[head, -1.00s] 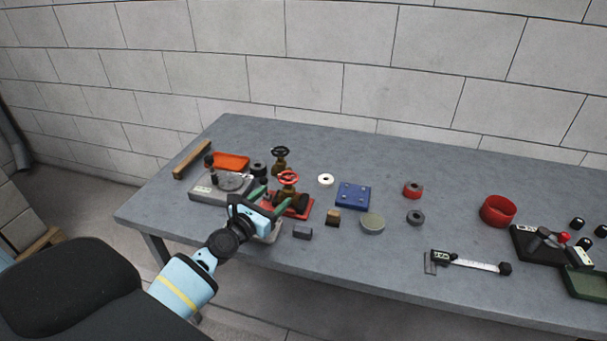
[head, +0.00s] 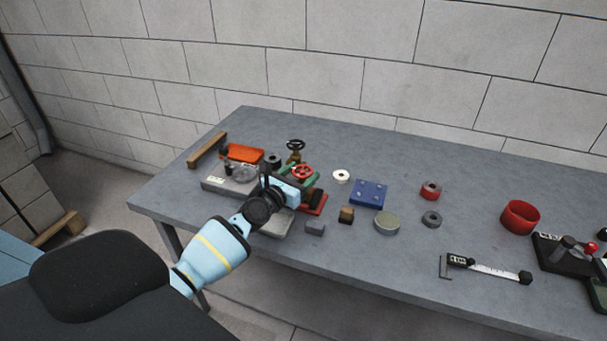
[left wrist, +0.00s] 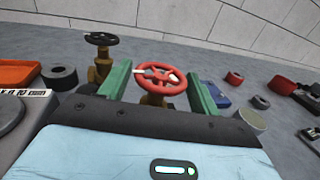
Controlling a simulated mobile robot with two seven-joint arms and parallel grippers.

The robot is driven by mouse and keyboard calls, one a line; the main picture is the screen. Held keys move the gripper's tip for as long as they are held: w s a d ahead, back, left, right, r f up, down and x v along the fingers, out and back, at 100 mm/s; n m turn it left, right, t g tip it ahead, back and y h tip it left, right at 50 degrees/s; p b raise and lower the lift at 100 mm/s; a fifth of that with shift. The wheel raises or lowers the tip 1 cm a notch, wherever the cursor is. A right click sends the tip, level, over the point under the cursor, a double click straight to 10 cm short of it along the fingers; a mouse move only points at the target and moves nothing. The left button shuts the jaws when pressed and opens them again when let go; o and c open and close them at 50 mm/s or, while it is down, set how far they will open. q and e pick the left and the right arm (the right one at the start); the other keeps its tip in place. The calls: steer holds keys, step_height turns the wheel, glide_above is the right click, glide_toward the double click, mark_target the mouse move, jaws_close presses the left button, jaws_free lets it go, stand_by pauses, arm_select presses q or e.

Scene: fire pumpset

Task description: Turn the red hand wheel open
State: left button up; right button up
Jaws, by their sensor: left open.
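The red hand wheel (head: 302,171) sits on top of a brass valve on a red base (head: 314,204), near the left part of the bench. In the left wrist view the red wheel (left wrist: 160,79) has a white mark on its left side and the brass body (left wrist: 155,100) under it. My left gripper (head: 303,177) is open, with its green fingers on either side of the wheel; in the left wrist view the fingers (left wrist: 158,88) flank it, with gaps. I cannot tell whether either finger touches the rim. My right gripper is not in view.
A valve with a black wheel (head: 295,146) stands just behind. An orange tray (head: 243,153), a grey scale (head: 228,187) and a dark ring (head: 273,161) are to the left. A blue plate (head: 369,194) and a white ring (head: 341,176) lie to the right.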

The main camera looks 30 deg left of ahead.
arm_select(q)
steer(key=shift+w, duration=0.3)
steer(key=shift+c, duration=0.2)
steer(key=c, duration=0.7)
steer(key=shift+o, duration=0.2)
steer(key=shift+r, duration=0.15)
